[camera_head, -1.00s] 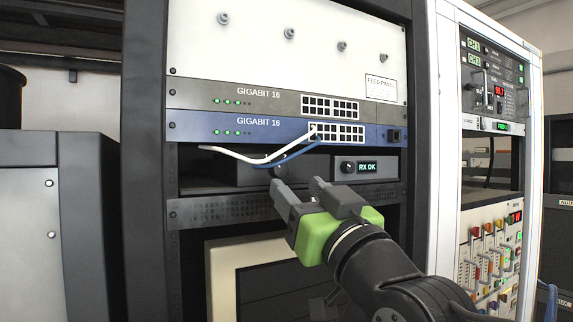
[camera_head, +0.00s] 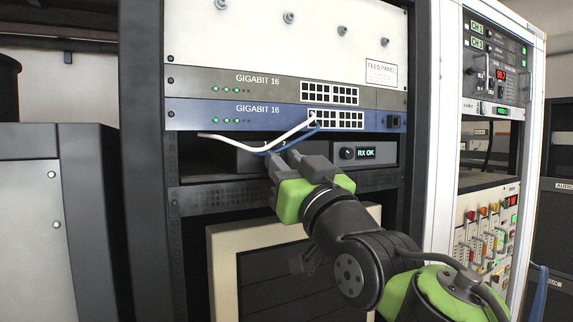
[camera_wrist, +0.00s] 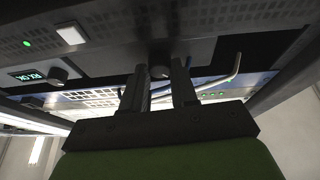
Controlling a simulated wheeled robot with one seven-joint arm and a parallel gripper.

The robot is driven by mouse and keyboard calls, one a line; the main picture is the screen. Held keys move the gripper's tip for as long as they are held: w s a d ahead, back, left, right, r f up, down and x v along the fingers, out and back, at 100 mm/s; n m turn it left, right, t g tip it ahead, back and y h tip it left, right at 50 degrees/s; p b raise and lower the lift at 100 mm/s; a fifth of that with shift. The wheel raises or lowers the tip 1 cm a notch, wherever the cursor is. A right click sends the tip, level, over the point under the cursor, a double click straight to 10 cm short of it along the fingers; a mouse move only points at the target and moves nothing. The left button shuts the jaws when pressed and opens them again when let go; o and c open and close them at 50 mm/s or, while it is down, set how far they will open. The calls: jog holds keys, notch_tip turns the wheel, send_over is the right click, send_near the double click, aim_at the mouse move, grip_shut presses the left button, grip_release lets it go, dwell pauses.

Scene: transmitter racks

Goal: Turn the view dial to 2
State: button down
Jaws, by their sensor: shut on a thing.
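The view dial (camera_wrist: 160,71) is a small dark knob on the black unit (camera_head: 228,162) below the blue switch. In the wrist view it sits between the tips of my two dark fingers. My gripper (camera_head: 286,158), with green sides, reaches up to that unit from below right in the head view. It also shows in the wrist view (camera_wrist: 159,78), with its fingers shut on the dial from either side. In the head view my fingers hide the dial. A small "2" shows just above them, but the dial's pointer cannot be made out.
A white cable (camera_head: 262,140) and a blue cable (camera_head: 295,138) hang from the blue GIGABIT 16 switch (camera_head: 200,117) close above my fingers. Just right is a module reading RX OK (camera_head: 366,153) with its own knob (camera_head: 347,153). A beige-framed panel (camera_head: 222,262) is below.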

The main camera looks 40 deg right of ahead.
jog(key=shift+m, duration=0.4)
jog(key=shift+w+a+r+m+g+h, duration=0.15)
jog(key=shift+m+g+h, duration=0.8)
jog(key=shift+m, duration=2.25)
jog(key=shift+s+a+r+m+g+h, duration=0.15)
jog(key=shift+m+g+h, duration=0.3)
jog(key=shift+m+g, duration=1.9)
jog(key=shift+w+a+r+m+g+h, duration=0.25)
jog(key=shift+m+h, duration=0.45)
jog(key=shift+m, duration=3.35)
jog(key=shift+s+d+f, duration=0.1)
jog(key=shift+f, duration=0.05)
jog(key=c, duration=0.9)
grip_release()
